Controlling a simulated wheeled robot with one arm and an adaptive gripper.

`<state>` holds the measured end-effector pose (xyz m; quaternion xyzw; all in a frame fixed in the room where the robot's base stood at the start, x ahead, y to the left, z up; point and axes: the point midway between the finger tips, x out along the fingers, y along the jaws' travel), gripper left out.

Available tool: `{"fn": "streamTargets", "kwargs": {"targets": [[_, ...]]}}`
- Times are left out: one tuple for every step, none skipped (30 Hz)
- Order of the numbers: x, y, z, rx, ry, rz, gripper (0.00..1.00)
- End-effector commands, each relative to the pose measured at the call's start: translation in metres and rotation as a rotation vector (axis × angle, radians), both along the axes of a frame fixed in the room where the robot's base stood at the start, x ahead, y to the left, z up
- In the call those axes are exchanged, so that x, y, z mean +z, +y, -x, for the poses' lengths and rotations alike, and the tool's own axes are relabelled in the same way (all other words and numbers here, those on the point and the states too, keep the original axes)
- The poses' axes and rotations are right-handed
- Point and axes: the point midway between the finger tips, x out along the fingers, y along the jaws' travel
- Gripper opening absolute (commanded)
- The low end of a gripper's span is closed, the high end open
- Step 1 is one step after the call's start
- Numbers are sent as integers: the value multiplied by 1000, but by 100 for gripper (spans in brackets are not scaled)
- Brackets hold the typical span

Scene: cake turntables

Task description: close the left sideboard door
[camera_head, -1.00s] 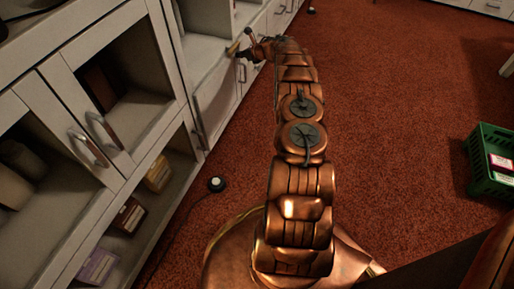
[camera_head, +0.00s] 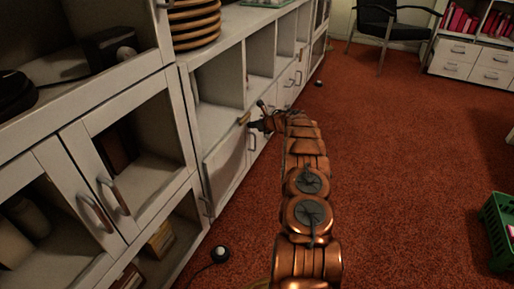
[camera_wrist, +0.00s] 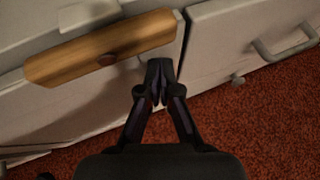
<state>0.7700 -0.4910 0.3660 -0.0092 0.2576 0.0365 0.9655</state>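The white sideboard (camera_head: 262,62) runs along the left in the head view. Its near lower door (camera_head: 226,163) looks slightly ajar, with its panel at an angle to the front. The door panel also shows in the wrist view (camera_wrist: 75,117). A wooden bar (camera_wrist: 105,47) with a dark round peg lies across the panel's upper edge; it is small in the head view (camera_head: 244,118). My gripper (camera_wrist: 160,68) has its black fingertips together beside the bar's right end, near the panel's edge. In the head view my gripper (camera_head: 256,123) is at the door's upper far corner; contact is unclear.
A nearer glass-fronted cabinet (camera_head: 140,150) stands at left. A neighbouring panel with a metal handle (camera_wrist: 285,45) is at right in the wrist view. A green crate (camera_head: 498,230) stands at right. Red carpet (camera_head: 400,150) is clear between.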

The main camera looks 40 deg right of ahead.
Motion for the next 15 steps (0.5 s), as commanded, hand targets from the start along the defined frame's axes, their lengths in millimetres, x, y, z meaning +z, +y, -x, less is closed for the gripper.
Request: {"fn": "streamTargets", "kwargs": {"targets": [[-2,-12,11,-15,1,0,0],[-2,-17,16,-17,1,2,0],[8,-22,24,-21,1,2,0],[12,-25,29,-20,2,3,0],[15,-27,33,-20,2,2,0],[19,-28,39,-18,3,1,0],[21,-29,44,-16,4,0,0],[24,-31,48,-15,4,0,0],[28,-33,53,-14,3,0,0],[30,-35,57,-13,3,0,0],[33,-36,61,-13,3,1,0],[35,-38,66,-11,3,1,0],[37,-40,69,-12,4,0,0],[39,-41,73,-12,4,0,0],[41,-43,77,-12,4,0,0]]}}
